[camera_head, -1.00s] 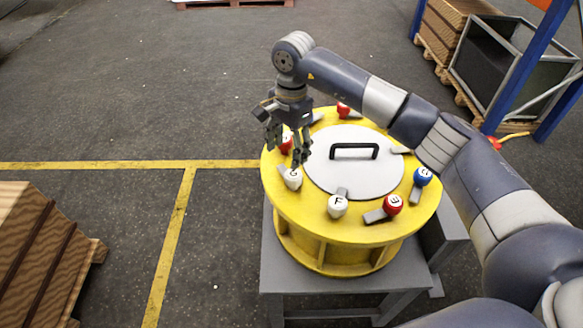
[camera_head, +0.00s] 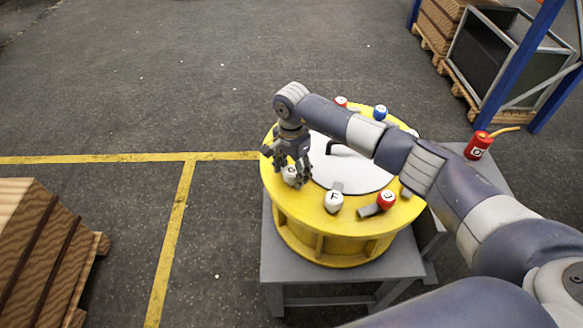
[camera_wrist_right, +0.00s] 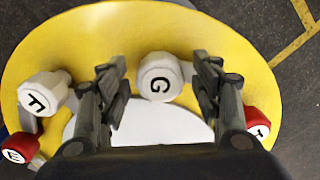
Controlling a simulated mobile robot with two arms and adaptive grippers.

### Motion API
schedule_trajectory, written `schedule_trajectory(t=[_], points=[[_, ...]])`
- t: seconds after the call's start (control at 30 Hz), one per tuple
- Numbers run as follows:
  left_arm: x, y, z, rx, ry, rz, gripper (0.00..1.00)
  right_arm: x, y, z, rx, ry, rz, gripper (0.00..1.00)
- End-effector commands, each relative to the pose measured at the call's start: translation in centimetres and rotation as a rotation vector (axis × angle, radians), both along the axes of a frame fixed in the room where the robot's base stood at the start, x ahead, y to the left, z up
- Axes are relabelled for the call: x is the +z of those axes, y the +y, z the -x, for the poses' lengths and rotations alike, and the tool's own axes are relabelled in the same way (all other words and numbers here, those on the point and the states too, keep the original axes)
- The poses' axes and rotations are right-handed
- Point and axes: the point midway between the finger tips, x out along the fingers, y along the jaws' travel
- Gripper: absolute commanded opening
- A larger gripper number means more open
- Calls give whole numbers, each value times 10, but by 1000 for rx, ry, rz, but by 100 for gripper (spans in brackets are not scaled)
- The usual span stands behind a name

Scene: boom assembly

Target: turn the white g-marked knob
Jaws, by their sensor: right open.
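The white G-marked knob (camera_wrist_right: 160,77) sits on the rim of the round yellow drum (camera_head: 330,222). In the right wrist view it lies between the two fingers of my right gripper (camera_wrist_right: 165,85), with a gap on each side. In the head view the G knob (camera_head: 291,176) is partly covered by my right gripper (camera_head: 294,172), which points down over it from above. My right gripper is open. My left gripper does not show.
A white lid with a dark handle fills the drum's middle. A red canister (camera_head: 479,145) stands on the grey table (camera_head: 275,262) at right.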

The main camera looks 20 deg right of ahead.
Motion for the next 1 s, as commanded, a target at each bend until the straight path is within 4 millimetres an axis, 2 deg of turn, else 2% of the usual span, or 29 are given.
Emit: schedule_trajectory(t=[0.17, 0.3, 0.37, 0.73, 1.0], points=[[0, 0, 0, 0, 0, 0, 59, 0, 0, 0, 0, 0, 0, 59], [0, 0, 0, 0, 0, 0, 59, 0, 0, 0, 0, 0, 0, 27], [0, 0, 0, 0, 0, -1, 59, 0, 0, 0, 0, 0, 0, 15], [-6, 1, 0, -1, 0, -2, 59, -1, 0, 0, -32, -1, 0, 15], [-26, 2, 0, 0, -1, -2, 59, -3, 0, -1, -184, -2, 1, 15]])
